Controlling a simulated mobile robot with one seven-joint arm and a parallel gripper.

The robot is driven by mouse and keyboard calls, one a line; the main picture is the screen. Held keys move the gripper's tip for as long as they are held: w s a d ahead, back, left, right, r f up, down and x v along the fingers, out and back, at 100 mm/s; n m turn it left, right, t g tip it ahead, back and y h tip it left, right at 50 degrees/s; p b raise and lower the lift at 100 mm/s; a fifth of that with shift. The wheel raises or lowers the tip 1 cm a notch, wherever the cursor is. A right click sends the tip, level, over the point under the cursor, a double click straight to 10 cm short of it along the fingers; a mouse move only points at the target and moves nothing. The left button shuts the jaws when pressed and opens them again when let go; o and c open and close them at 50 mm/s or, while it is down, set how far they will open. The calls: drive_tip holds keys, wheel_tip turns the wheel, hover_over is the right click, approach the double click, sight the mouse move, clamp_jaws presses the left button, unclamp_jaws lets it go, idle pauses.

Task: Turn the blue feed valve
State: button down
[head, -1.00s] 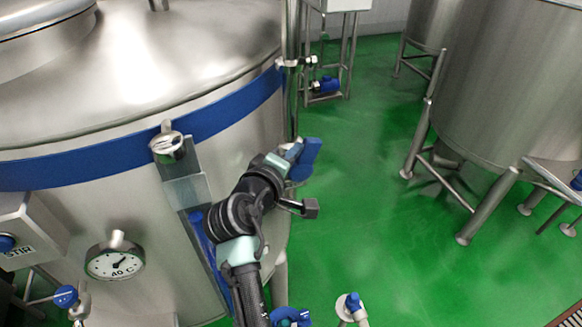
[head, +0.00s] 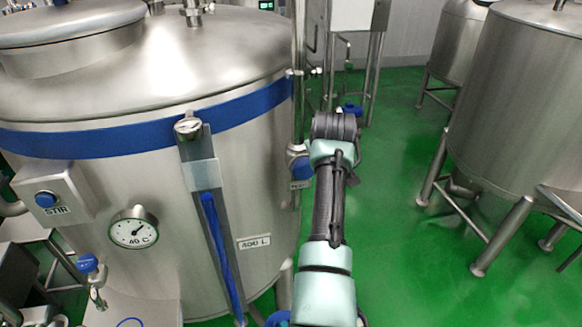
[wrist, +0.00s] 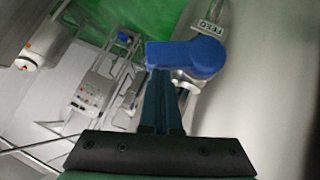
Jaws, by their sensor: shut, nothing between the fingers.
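The blue feed valve (wrist: 190,57) shows in the wrist view as a rounded blue handle on a metal fitting, beside a label reading FEED (wrist: 208,28) on the tank wall. In the head view part of the blue valve (head: 300,167) shows at the tank's right edge, beside my arm. My gripper (wrist: 160,74) is shut and empty, its fingertips at the lower left edge of the blue handle in the wrist view. I cannot tell whether they touch it. In the head view my gripper is hidden behind my arm.
The large steel tank (head: 110,190) fills the left, with a blue level strip (head: 222,245), a dial gauge (head: 134,232) and a STIR box (head: 52,195). Another tank (head: 525,110) on legs stands at right. Green floor (head: 415,270) is open between them.

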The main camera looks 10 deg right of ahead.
drive_tip(key=d+f+y+b, duration=0.1)
drive_tip(key=d+f+m+y+b, duration=0.1)
drive_tip(key=shift+w+d+f+b, duration=0.1)
drive_tip(key=shift+f+b, duration=0.15)
drive_tip(key=shift+b, duration=0.1)
drive_tip(key=shift+d, duration=0.1)
idle(0.6)
